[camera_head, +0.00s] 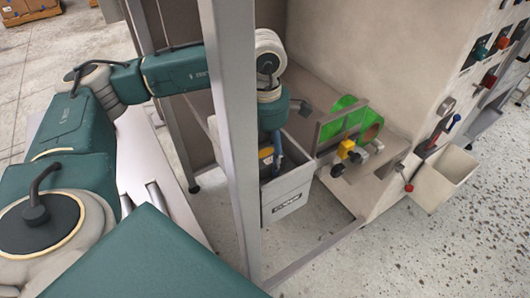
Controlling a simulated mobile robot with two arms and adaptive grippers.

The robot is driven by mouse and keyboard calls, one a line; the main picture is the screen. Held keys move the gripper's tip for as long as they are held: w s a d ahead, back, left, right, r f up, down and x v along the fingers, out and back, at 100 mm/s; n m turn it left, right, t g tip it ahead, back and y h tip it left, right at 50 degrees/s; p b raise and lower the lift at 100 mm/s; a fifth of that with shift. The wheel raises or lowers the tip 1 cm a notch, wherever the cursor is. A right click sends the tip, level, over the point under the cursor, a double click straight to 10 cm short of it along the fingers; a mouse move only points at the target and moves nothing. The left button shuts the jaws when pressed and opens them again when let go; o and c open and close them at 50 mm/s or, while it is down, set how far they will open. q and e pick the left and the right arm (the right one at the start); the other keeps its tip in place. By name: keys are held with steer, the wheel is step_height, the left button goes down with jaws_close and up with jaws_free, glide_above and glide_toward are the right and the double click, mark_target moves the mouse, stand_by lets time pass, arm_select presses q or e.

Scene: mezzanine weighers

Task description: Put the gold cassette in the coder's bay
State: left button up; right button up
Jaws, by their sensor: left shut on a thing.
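My left gripper (277,150) points down behind a grey metal post, at the open top of a pale grey box with a dark label (288,196). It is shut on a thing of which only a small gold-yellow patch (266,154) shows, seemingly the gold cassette. The post, the fingers and the box wall hide most of it. I cannot tell whether it touches the box, or for sure whether this box is the coder with the bay. My right gripper is not in view.
The grey post (236,130) stands close in front of my left forearm. Right of the box are green rolls (352,117) and a yellow block (346,148) on a bracket. A beige machine with levers and an open pale bin (446,176) stands at right. Speckled floor is clear at lower right.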

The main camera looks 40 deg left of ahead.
mark_target(265, 152)
arm_select(q)
steer(key=shift+f, duration=0.1)
steer(key=o, duration=0.9)
steer(key=shift+r, duration=0.6)
step_height(265, 152, up, 10)
steer(key=shift+f+b, duration=0.1)
steer(key=shift+b, duration=1)
steer(key=shift+r, duration=0.7)
